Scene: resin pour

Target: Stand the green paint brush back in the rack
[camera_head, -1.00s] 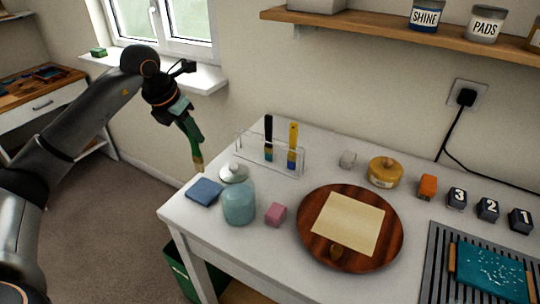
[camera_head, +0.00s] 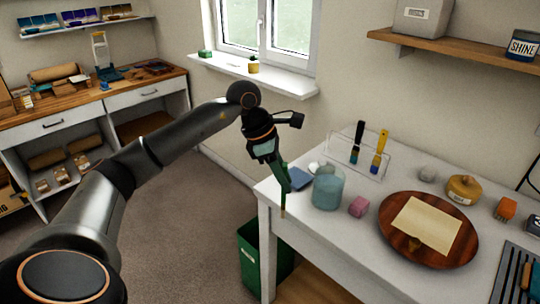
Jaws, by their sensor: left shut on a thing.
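My left gripper (camera_head: 272,160) comes in from the left and is shut on the green paint brush (camera_head: 284,186). The brush hangs roughly upright, bristles down, in front of the table's left edge in this view. The clear rack (camera_head: 370,166) stands at the back of the white table (camera_head: 342,234), to the right of my gripper. A black-handled brush (camera_head: 357,138) and a yellow-handled brush (camera_head: 381,146) stand in the rack. My right gripper is not in view.
A blue-green glass jar (camera_head: 328,188), a blue cloth (camera_head: 299,178) and a pink block (camera_head: 358,207) lie near the table's left end. A round wooden board (camera_head: 466,244) with a paper sheet is to the right. A green bin (camera_head: 250,262) stands below.

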